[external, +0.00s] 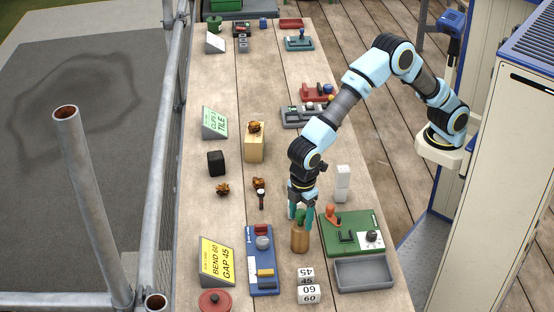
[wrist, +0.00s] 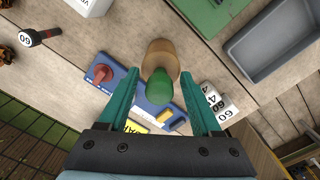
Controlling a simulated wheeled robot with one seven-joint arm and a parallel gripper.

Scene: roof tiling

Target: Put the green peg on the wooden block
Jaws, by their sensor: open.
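The green peg (external: 299,214) has a green top and stands upright with a tan, bottle-shaped wooden part (external: 300,238) under it; I cannot tell if they are one piece. My gripper (external: 300,211) points down over it with teal fingers apart, one on each side of the green top. In the wrist view the green top (wrist: 160,84) lies between the open fingers (wrist: 162,75), with gaps on both sides. The wooden block (external: 254,149) stands farther up the bench, with a small brown, cone-like thing (external: 255,127) on top.
A blue board (external: 263,280) lies left of the peg, and a green board (external: 345,250) with a grey tray (external: 364,274) right of it. White numbered blocks (external: 308,294) are in front. A black block (external: 216,163) and brown clumps (external: 222,189) lie near the wooden block.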

